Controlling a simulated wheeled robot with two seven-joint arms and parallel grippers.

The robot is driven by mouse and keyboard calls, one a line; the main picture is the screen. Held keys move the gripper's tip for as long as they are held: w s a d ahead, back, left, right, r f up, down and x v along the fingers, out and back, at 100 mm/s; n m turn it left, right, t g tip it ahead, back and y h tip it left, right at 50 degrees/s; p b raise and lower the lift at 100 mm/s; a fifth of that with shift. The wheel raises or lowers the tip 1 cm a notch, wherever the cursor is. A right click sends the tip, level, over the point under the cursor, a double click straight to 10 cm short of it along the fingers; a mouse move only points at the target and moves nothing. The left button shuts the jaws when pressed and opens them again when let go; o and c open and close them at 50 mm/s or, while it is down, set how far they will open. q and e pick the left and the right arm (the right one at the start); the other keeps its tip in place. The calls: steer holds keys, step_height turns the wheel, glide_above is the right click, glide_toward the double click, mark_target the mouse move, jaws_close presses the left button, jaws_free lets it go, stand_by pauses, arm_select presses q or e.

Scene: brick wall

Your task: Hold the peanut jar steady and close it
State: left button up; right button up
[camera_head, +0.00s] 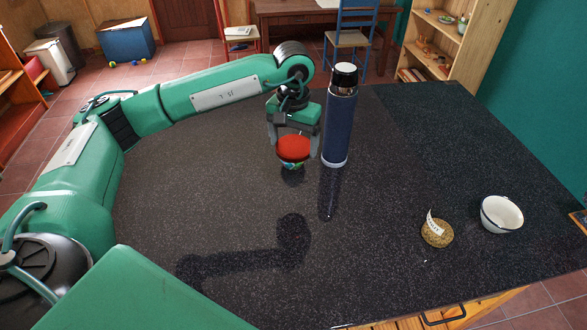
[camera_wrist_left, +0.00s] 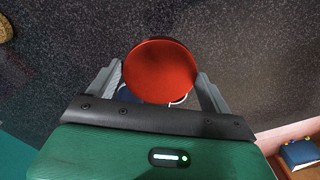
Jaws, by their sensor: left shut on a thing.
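The peanut jar shows as a round red lid (camera_head: 293,148) above a small strip of blue, green and white body (camera_head: 292,165), near the middle of the table. In the left wrist view the red lid (camera_wrist_left: 160,72) covers most of the jar. My left gripper (camera_head: 294,151) points down from above and is shut on it, one finger on each side. In the left wrist view its fingers (camera_wrist_left: 160,88) flank the lid. I cannot tell whether the lid is fully seated, or whether the jar touches the table. My right gripper is not in view.
A tall dark blue flask (camera_head: 339,120) stands just right of the jar, close to my gripper. A woven coaster-like item (camera_head: 437,234) with a white tag and a white bowl (camera_head: 501,214) are at the right. The front middle of the black table (camera_head: 370,270) is clear.

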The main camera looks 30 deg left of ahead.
mark_target(293, 147)
arm_select(q)
steer(key=shift+r+b, duration=0.3)
steer(key=shift+r, duration=1.65)
